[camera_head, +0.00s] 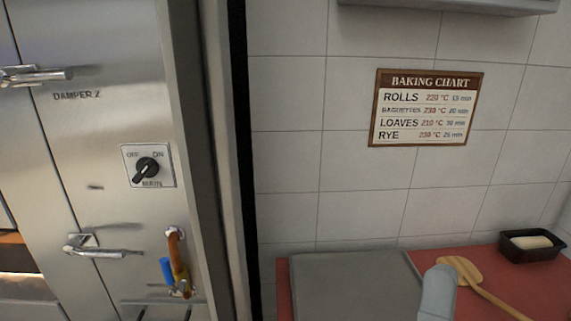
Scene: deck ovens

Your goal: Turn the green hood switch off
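No green hood switch shows in the head view. The one switch in sight is a black rotary knob (146,170) on a pale plate marked OFF, ON and MAIN, on the steel oven front at left. Its grip lies slantwise, and I cannot tell which end is the pointer. My gripper's fingers are not in view. A rounded pale grey shape (438,293) at the bottom edge may be part of my arm.
The oven front has a damper handle (35,75), a lower handle (95,247) and an orange-brown valve lever (176,260) beside a blue part. At right, a red counter (405,300) bears a grey slab (350,285), a wooden paddle (462,270) and a black loaf tin (530,257). A baking chart (425,108) hangs above.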

